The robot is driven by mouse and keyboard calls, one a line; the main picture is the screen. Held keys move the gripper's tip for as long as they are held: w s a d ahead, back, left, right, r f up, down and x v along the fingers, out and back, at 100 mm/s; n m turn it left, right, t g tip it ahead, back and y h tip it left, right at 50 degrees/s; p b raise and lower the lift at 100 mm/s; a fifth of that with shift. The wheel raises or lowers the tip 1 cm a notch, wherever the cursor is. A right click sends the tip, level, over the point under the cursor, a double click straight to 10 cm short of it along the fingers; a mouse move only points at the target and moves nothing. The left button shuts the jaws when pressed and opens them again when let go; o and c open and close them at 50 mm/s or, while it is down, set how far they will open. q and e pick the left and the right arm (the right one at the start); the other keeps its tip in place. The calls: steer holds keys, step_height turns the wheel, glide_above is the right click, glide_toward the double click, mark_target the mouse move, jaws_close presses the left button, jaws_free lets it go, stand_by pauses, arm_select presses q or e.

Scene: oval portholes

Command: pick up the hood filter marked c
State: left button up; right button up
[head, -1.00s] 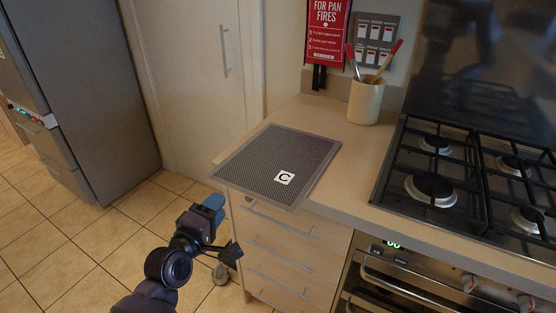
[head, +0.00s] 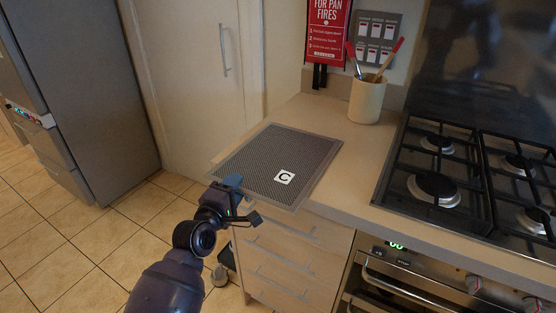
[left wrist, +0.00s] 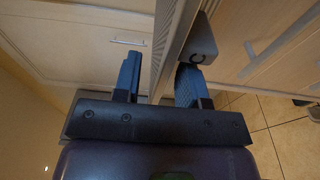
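The hood filter marked c (head: 265,160) is a flat grey mesh panel with a thin metal frame and a white "C" label near its front right. It lies flat on the counter's left end, its front left corner reaching over the edge. My left gripper (head: 243,200) is at that front left corner in the head view, open. In the left wrist view my left gripper (left wrist: 160,80) has its two dark fingers apart, and the filter (left wrist: 180,42) shows nearly edge-on at the gap. I cannot tell whether a finger touches it. My right gripper is in neither view.
The beige counter (head: 342,185) has drawers (head: 292,250) with bar handles below. A gas hob (head: 455,185) is to the right, with an oven (head: 440,275) under it. A utensil pot (head: 366,101) stands behind the filter. Tiled floor (head: 100,245) is clear at left.

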arm_select(q)
steer(key=shift+x, duration=1.3)
steer(key=shift+f, duration=0.1)
jaws_close()
